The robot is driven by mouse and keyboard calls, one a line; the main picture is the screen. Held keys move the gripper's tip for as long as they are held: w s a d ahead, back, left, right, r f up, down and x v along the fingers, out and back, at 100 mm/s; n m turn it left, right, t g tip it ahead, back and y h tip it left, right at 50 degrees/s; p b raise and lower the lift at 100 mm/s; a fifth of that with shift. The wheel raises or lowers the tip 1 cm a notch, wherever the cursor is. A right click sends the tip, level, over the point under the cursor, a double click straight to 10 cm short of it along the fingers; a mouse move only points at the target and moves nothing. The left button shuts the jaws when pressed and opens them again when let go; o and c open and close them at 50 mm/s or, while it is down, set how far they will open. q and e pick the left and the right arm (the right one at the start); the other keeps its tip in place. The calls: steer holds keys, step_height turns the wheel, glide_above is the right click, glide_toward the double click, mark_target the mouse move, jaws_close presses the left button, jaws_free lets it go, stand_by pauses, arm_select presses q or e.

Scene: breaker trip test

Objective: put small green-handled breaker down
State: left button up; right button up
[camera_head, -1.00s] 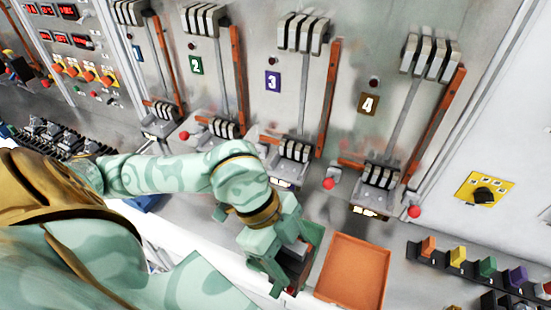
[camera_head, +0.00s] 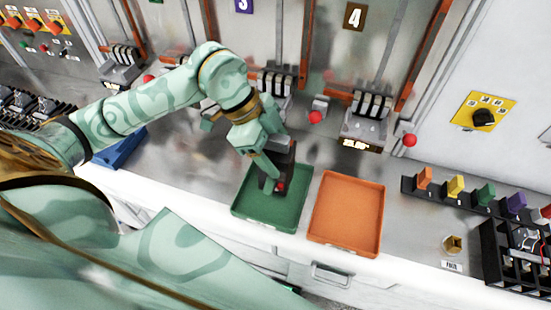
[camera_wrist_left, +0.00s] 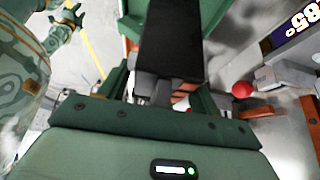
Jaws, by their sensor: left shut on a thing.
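My left gripper (camera_head: 272,172) is shut on a dark block-shaped breaker (camera_head: 284,152), which has a red spot near its lower end. The gripper and breaker are over the green tray (camera_head: 258,212). I cannot tell whether the breaker touches the tray floor. In the left wrist view the breaker shows as a black block (camera_wrist_left: 172,42) between the green fingers. Its green handle cannot be made out. A small green claw-like hand (camera_wrist_left: 68,18) at the upper left of the wrist view looks like my right gripper, too small to read.
An orange tray (camera_head: 346,215) lies empty just right of the green tray. A rack of coloured handles (camera_head: 455,187) stands further right. Behind are the panel's switches, with red balls (camera_head: 315,117) sticking out. A blue tray (camera_head: 118,148) is at the left.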

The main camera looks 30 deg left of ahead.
arm_select(q)
steer(key=w+f, duration=0.1)
steer(key=w+a+f, duration=0.1)
steer(key=f, duration=0.1)
steer(key=shift+w+a, duration=0.15)
steer(key=shift+a, duration=0.05)
steer(key=shift+f, duration=1.6)
steer(key=o, duration=1.9)
steer(key=shift+f, duration=0.1)
steer(key=shift+c, duration=0.2)
steer(key=v, duration=1.2)
